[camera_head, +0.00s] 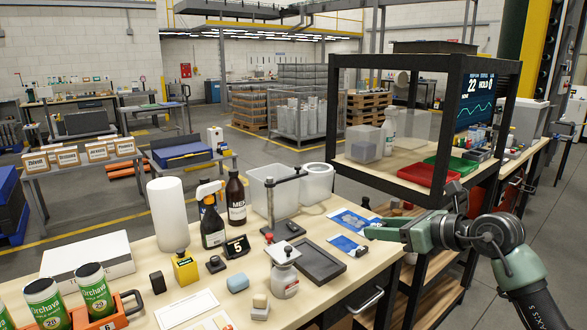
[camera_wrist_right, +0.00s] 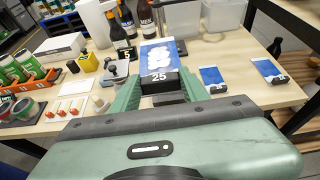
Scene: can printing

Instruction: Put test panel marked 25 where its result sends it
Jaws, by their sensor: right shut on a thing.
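The test panel marked 25 (camera_wrist_right: 158,52), blue with white blotches and a dark end bearing the number, is between the fingers of my right gripper (camera_wrist_right: 160,98) in the wrist view. In the head view my right gripper (camera_head: 368,232) reaches in from the right, shut at the table's right edge. Blue and white panels (camera_head: 345,243) show by its fingertips there; I cannot tell which is the held one. A screen (camera_head: 477,98) reads 22 and HOLD. A red tray (camera_head: 430,174) and a green tray (camera_head: 452,165) stand on the shelf below it. My left gripper is out of view.
Two more panels lie right of the held one, one nearer (camera_wrist_right: 212,78) and one farther (camera_wrist_right: 268,68). A black frame (camera_head: 378,110) surrounds the shelf.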

